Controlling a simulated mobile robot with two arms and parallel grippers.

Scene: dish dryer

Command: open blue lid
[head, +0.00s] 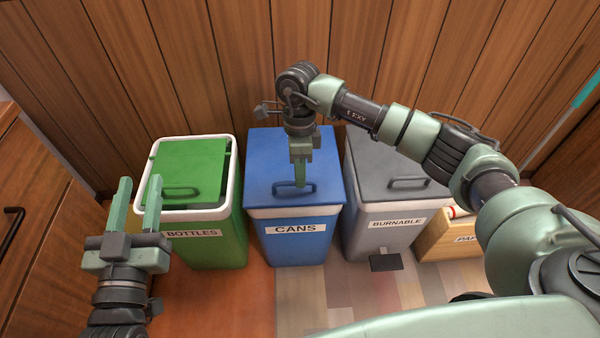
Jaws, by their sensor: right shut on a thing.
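The blue bin (297,245) labelled CANS stands in the middle of the row. Its blue lid (268,160) lies flat and closed on top, with a handle (282,187) near the front edge. My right gripper (300,184) reaches down over the lid from above and is shut on the lid's handle. Its fingers hide part of the handle. My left gripper (138,200) is open and empty, in front of the green bin, with its fingers pointing up.
The green BOTTLES bin (222,240) stands to the left, its lid sitting inside a white rim. The grey BURNABLE bin (362,225) stands close on the right, with a box (440,240) beyond it. A wooden wall (230,60) is behind and a wooden cabinet (40,220) at left.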

